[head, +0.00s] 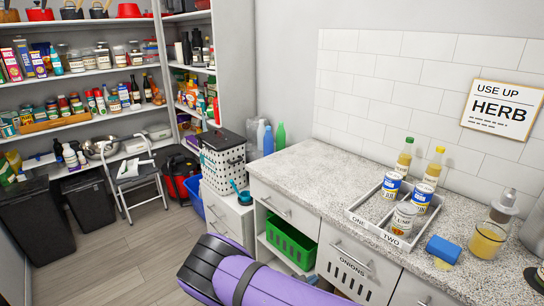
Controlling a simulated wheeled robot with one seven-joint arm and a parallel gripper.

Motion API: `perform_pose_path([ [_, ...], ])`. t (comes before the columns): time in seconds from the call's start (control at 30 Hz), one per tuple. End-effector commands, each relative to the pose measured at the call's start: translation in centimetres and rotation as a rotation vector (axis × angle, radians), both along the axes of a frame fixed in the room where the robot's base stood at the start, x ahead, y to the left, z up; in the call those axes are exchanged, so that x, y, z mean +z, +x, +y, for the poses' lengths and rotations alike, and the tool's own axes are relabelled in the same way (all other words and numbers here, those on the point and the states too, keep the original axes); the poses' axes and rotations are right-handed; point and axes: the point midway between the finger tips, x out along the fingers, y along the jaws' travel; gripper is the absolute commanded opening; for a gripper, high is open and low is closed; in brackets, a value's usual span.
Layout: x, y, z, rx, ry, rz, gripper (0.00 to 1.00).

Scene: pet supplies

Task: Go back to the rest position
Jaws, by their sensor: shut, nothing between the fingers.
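A purple and black part of my own arm crosses the bottom middle of the head view, in front of the drawers. My gripper is not in view, so its fingers and their position cannot be seen. The counter (300,172) runs along the right side, beyond my arm.
A green basket (290,243) sits below the counter. A step stool (137,185) and black bins (38,218) stand at left. Grey floor (130,262) is clear between.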

Motion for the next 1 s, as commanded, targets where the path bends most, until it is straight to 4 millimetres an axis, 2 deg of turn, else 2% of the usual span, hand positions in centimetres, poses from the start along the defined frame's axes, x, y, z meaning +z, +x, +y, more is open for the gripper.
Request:
perform_pose_path([
  [0.03, 1.7, 0.4, 0.0, -0.046, 0.042, -0.015, 0.00],
  [0.1, 3.7, 0.7, -0.1, -0.107, 0.094, -0.033, 0.00],
  [0.47, 14.0, 1.3, -1.7, -0.402, 0.365, -0.125, 0.00],
  [0.77, 22.6, 0.6, -3.7, -0.624, 0.589, -0.206, 0.00],
  [1.0, 29.4, -0.7, -5.8, -0.782, 0.767, -0.274, 0.00],
])
